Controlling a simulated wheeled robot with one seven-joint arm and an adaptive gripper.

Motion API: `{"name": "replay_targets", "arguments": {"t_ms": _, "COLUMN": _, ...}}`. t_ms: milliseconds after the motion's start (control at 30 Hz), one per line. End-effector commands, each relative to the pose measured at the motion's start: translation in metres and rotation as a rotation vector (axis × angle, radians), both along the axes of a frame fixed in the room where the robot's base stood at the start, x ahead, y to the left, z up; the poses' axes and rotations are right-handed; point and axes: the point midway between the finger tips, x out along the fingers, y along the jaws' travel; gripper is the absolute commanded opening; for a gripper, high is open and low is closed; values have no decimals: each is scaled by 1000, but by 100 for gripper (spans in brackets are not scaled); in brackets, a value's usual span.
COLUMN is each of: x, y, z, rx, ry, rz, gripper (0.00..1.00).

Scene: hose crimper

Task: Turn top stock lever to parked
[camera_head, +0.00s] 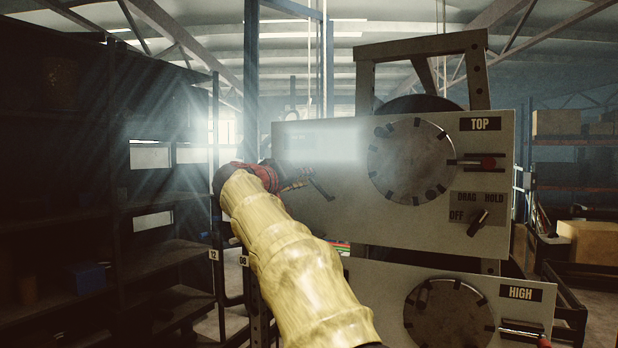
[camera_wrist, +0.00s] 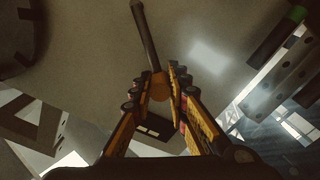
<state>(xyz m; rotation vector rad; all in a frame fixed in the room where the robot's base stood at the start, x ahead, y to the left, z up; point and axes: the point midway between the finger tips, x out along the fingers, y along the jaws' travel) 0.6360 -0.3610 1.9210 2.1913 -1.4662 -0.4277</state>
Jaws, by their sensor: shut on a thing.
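The panel marked TOP (camera_head: 345,220) is an upright cream plate. A dark lever (camera_head: 322,188), which I take for the top stock lever, sticks out near its left side and slants down to the right. My gripper (camera_head: 292,182) is at the lever's inner end, partly hidden by my arm. In the wrist view, my gripper (camera_wrist: 160,84) has its fingers on both sides of the lever's orange-brown pivot end, shut on it. The dark lever arm (camera_wrist: 146,35) reaches away beyond the fingertips. No parked mark is readable.
The TOP panel also bears a round disc (camera_head: 411,161), a red-tipped handle (camera_head: 482,163) and a DRAG/HOLD/OFF knob (camera_head: 479,222). A panel marked HIGH (camera_head: 385,285) sits below. Dark shelving (camera_head: 160,255) stands left, boxes (camera_head: 590,241) right. A blue post (camera_head: 326,60) rises behind.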

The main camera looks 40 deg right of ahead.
Motion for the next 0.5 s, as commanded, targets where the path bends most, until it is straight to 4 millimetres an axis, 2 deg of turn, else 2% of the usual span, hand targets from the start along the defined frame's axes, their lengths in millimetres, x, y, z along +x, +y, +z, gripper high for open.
{"name": "replay_targets", "arguments": {"t_ms": 233, "x": 9, "y": 4, "z": -11, "rx": -55, "ry": 133, "rz": 4, "gripper": 0}}
{"name": "replay_targets", "arguments": {"t_ms": 500, "x": 12, "y": 5, "z": -17, "rx": -84, "ry": 204, "rz": 4, "gripper": 0}}
